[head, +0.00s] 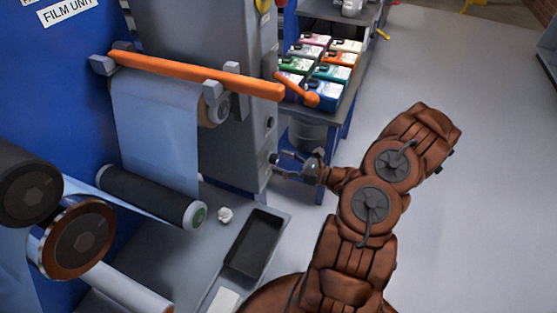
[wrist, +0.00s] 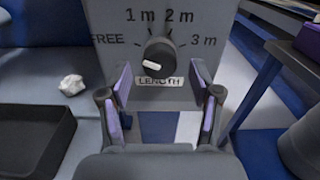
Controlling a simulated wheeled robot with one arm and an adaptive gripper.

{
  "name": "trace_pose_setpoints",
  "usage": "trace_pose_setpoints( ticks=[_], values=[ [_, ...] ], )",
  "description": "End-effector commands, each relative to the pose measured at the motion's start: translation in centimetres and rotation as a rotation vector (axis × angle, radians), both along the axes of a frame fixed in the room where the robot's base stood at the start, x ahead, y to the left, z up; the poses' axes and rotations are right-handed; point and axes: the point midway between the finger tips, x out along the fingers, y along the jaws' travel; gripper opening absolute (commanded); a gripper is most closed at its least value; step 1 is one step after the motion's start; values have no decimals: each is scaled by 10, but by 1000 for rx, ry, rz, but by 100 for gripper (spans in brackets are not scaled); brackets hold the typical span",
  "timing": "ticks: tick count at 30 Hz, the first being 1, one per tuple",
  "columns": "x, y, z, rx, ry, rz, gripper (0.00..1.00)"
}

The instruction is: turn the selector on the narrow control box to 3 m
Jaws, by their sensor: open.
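The narrow grey control box (head: 235,110) stands beside the blue film unit in the head view. In the wrist view its face (wrist: 115,35) carries the marks FREE, 1 m, 2 m and 3 m above a LENGTH label. The dark round selector (wrist: 162,52) sits at the centre of these marks. A white bar shows on its lower left front; I cannot tell for sure which mark it points to. My gripper (head: 283,165) is open and close to the box's face. In the wrist view its fingers (wrist: 160,82) stand apart, left and right below the selector, with nothing between them.
An orange bar (head: 195,75) lies across a film roll left of the box. A black tray (head: 255,243) and a crumpled white piece (head: 225,214) lie below. The floor at right is clear.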

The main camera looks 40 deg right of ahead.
Motion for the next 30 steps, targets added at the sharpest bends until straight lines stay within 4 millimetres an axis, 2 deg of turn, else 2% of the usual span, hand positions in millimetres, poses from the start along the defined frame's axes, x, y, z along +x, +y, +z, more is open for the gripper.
trace_pose_setpoints(
  ticks=[6, 16, 30],
  values=[
    [13, 8, 0, 0, 0, 0, 64],
    [15, 8, 0, 0, 0, -3, 62],
    [14, 8, 0, 0, 0, -3, 14]
  ],
)
